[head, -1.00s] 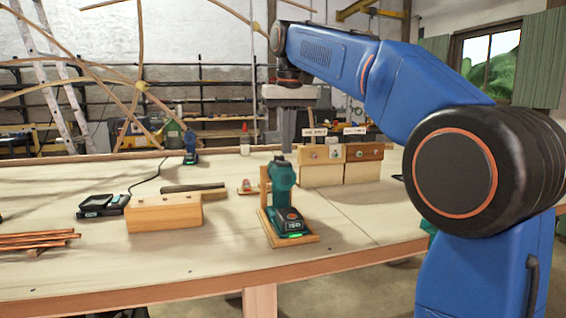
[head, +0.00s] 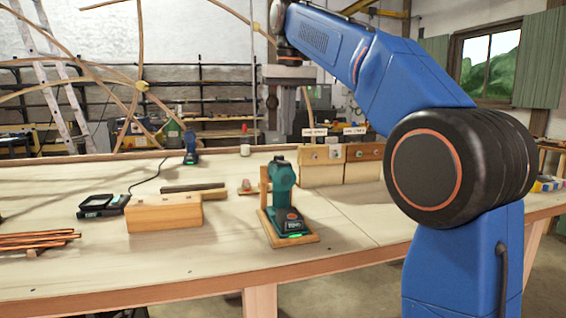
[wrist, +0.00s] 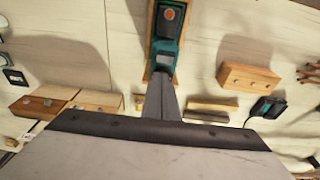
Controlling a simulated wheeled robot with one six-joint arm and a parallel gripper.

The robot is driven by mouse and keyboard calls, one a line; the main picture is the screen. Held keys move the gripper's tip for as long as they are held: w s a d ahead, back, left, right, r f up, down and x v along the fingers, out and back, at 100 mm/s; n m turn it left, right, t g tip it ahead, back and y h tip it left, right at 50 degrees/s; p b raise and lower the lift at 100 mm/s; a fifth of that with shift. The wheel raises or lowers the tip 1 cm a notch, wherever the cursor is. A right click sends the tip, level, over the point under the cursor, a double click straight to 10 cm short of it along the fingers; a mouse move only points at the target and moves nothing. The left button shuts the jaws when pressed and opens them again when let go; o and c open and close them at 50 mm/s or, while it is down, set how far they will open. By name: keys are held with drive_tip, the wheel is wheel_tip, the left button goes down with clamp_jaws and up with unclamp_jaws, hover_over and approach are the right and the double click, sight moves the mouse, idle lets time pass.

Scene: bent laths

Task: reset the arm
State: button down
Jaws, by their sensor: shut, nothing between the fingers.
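My gripper (head: 287,125) hangs from my blue arm over the far side of the workbench, pointing down. Its fingers are together and empty. In the wrist view the closed fingers (wrist: 162,88) point toward a teal cordless tool. This tool (head: 283,190) stands on a small wooden stand near the bench's front middle, apart from my gripper. It also shows in the wrist view (wrist: 168,45).
On the workbench (head: 120,255) are a wooden block (head: 165,214), a dark charger (head: 102,206), thin copper-coloured rods (head: 35,239) and a second tool (head: 191,150). Wooden boxes (head: 322,166) stand at the back right. Bent laths (head: 140,50) arch behind.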

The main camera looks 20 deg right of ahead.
drive_tip(key=s+d+f+t, duration=0.1)
drive_tip(key=s+d+f, duration=0.2)
drive_tip(key=s+f, duration=1.3)
drive_tip(key=s+d+f+t, duration=0.2)
drive_tip(key=s+d+f, duration=0.2)
drive_tip(key=s+f, duration=1.3)
wheel_tip(320, 180, down, 8)
drive_tip(key=shift+s+r, duration=0.15)
